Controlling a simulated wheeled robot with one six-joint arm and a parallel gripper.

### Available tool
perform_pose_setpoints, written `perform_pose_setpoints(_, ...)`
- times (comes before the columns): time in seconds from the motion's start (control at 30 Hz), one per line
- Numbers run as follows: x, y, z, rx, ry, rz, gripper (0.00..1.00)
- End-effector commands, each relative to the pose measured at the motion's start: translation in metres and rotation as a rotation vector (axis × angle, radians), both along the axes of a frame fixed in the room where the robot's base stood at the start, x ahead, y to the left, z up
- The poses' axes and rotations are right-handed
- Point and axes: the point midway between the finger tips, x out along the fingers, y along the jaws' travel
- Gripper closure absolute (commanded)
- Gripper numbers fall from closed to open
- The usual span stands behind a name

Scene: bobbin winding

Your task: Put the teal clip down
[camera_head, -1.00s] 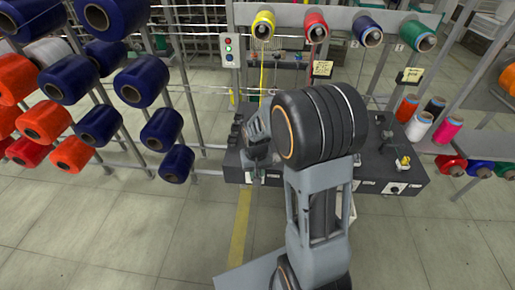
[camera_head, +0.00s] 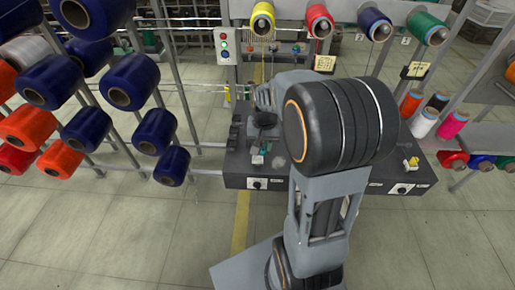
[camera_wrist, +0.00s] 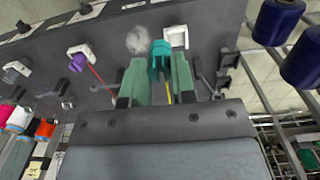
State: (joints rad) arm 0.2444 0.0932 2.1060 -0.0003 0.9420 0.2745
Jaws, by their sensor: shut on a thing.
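The teal clip (camera_wrist: 160,56) is between the two greenish finger pads of my gripper (camera_wrist: 159,77) in the wrist view. My gripper is shut on it, and the clip's end sticks out past the fingertips. The clip is over the dark machine top, close beside a white holder (camera_wrist: 177,37). I cannot tell whether it touches the surface. A yellow thread (camera_wrist: 168,91) shows between the fingers below the clip. In the head view my arm hides much of the gripper, which is over the left part of the dark machine (camera_head: 235,167).
A purple clip (camera_wrist: 78,61) sits at another white holder, with a red thread. A grey fuzzy tuft (camera_wrist: 139,40) lies just left of the teal clip. Dark blue spools (camera_head: 172,165) hang on a rack at left. A control box (camera_head: 224,47) stands behind.

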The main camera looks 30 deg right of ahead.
Motion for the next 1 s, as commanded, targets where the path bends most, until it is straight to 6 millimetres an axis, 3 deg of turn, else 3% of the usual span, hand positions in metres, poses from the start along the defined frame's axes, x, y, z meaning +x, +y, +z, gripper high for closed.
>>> perform_pose_setpoints(0.1, 0.019, -0.002, -0.02, 0.001, 0.006, 0.002, 0.95)
perform_pose_setpoints(0.33, 0.043, -0.004, -0.048, 0.0, 0.001, 0.003, 0.95)
perform_pose_setpoints(0.63, 0.055, -0.005, -0.063, 0.0, 0.001, 0.004, 0.95)
perform_pose_setpoints(0.8, 0.054, -0.005, -0.085, 0.001, 0.002, 0.004, 0.95)
perform_pose_setpoints(1.0, 0.054, -0.005, -0.092, 0.0, -0.002, 0.004, 0.95)
